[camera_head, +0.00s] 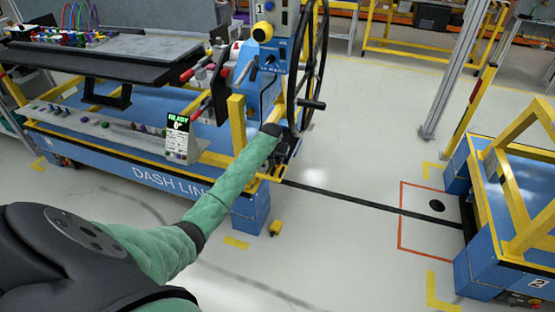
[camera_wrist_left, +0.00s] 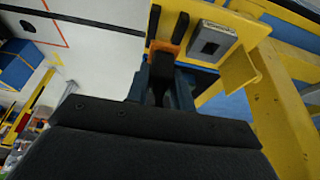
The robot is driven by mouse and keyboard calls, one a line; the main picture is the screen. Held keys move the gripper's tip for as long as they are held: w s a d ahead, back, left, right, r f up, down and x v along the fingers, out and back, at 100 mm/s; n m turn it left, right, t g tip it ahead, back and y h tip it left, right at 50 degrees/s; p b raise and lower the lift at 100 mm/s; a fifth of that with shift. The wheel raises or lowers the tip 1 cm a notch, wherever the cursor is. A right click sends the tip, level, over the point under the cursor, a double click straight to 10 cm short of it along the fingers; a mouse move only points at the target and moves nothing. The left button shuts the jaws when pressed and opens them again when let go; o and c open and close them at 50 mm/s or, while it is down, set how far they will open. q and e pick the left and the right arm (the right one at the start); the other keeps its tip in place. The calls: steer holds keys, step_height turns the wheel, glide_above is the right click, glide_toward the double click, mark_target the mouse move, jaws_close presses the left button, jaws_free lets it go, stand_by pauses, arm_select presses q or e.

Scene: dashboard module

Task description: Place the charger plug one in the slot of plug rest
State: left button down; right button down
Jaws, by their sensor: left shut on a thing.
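My left gripper (camera_head: 287,143) reaches the right end of the blue dashboard cart, just under the black steering wheel. In the left wrist view my left gripper (camera_wrist_left: 164,75) is shut on a dark piece (camera_wrist_left: 162,64), which appears to be the charger plug. Its far end lies against an orange patch on a yellow plate (camera_wrist_left: 240,68). I cannot tell which part is the plug rest's slot or how deep the plug sits. My right gripper is not in view.
The steering wheel (camera_head: 308,60) stands close above the gripper. The cart's blue side (camera_head: 165,185) and yellow posts (camera_head: 237,122) are beside the arm. A second cart with a yellow frame (camera_head: 505,195) stands at right. Open floor (camera_head: 350,180) lies between the carts.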

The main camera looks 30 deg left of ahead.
arm_select(q)
steer(key=shift+f, duration=0.8)
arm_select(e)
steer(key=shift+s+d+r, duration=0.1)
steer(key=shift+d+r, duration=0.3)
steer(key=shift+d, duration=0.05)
arm_select(q)
steer(key=shift+f, duration=0.6)
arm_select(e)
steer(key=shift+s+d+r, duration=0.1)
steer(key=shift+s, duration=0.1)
arm_select(q)
steer(key=c, duration=1.2)
jaws_free()
